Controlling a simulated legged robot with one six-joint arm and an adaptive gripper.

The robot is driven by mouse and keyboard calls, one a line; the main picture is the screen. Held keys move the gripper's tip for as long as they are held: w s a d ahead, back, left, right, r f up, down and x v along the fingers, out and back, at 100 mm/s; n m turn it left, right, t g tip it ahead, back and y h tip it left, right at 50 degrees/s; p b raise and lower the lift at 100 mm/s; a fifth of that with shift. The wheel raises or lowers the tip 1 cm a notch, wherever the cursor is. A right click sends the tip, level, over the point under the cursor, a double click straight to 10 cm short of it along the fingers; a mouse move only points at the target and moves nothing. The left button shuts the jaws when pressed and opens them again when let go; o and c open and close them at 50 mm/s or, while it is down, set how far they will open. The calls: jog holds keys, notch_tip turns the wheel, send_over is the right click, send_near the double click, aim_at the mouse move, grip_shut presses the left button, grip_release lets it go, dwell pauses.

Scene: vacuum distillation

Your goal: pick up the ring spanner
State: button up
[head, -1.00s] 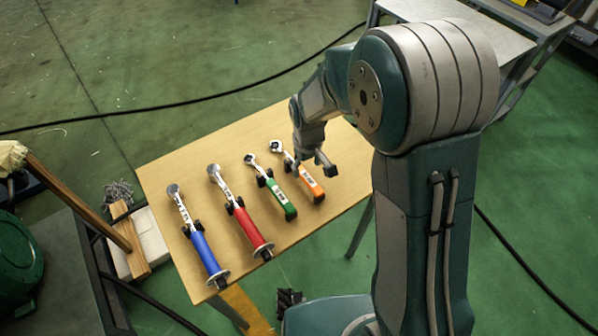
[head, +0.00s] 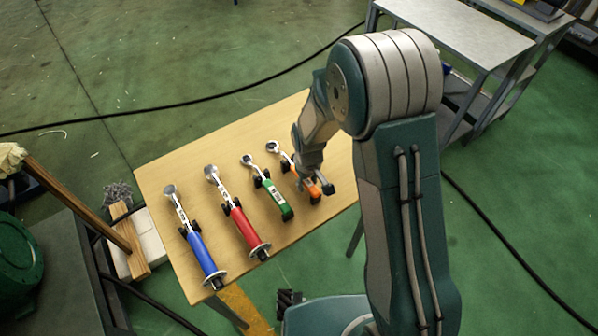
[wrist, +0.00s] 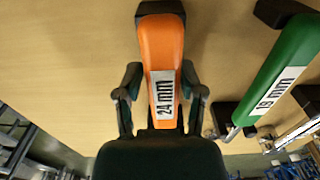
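The orange-handled tool (head: 304,183), whose far end looks like a ring, rests on the table; I take it for the ring spanner. In the wrist view its orange handle (wrist: 160,45) carries a "24 mm" label. My gripper (wrist: 160,92) is open, with one finger on each side of this handle and gaps visible between fingers and handle. In the head view my gripper (head: 318,187) is over the handle's near part and hides some of it. The green-handled tool (head: 279,201), labelled "19 mm", lies to its left in the head view.
A red-handled tool (head: 243,224) and a blue-handled tool (head: 201,252) lie further left on the wooden table (head: 165,165), on small dark supports. The table's far-left area is clear. A grey metal bench (head: 450,35) stands behind at the right.

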grip_shut()
jog(key=shift+a, duration=0.15)
jog(key=shift+r, duration=0.1)
